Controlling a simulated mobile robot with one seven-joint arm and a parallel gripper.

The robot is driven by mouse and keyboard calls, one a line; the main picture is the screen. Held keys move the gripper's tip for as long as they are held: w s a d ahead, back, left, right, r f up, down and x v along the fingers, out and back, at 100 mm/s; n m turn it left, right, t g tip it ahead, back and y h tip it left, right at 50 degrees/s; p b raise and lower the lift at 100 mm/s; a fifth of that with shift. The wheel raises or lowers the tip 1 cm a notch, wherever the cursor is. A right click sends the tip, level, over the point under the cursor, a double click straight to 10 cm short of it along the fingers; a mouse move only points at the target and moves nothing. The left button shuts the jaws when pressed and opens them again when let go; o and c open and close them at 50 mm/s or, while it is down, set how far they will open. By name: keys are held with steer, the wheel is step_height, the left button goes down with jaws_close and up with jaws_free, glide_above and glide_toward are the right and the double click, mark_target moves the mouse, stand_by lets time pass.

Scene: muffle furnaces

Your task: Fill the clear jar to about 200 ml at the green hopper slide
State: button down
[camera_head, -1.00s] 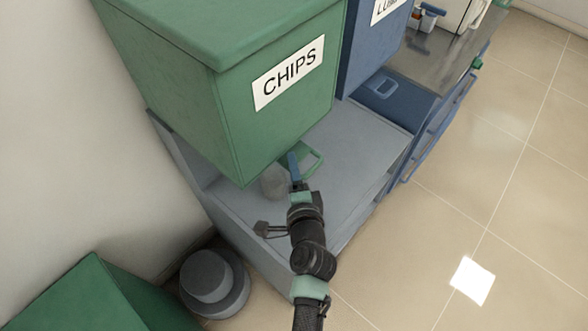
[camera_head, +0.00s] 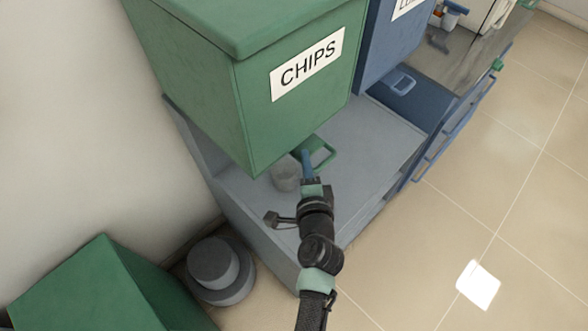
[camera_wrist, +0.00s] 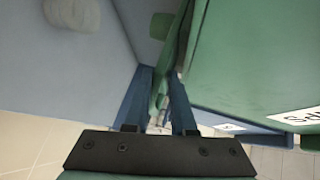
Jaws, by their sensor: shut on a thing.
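The green hopper (camera_head: 240,110) labelled CHIPS stands over a grey bench. Its green slide handle (camera_head: 326,158) sticks out at the hopper's lower edge. My gripper (camera_head: 306,160) is shut on this handle; in the wrist view the green handle (camera_wrist: 166,80) lies between the blue fingers (camera_wrist: 157,95). The clear jar (camera_head: 285,176) stands upright on the bench under the hopper's front corner, just left of my gripper. It looks greyish and its fill level cannot be read. A pale rounded shape, likely the jar (camera_wrist: 74,12), is at the wrist view's upper left.
A blue hopper (camera_head: 385,45) with its own blue slide handle (camera_head: 400,82) stands to the right. The grey bench top (camera_head: 370,135) is clear right of my gripper. A grey round stepped object (camera_head: 215,268) and a green box (camera_head: 95,290) are at lower left.

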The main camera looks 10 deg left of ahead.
mark_target(318, 171)
steer(key=shift+d, duration=0.1)
steer(key=shift+s+d+b, duration=0.6)
steer(key=shift+s+d, duration=0.2)
steer(key=shift+d, duration=0.3)
steer(key=shift+r, duration=0.1)
steer(key=shift+d+r, duration=0.1)
steer(key=shift+r, duration=0.05)
stand_by(6.5)
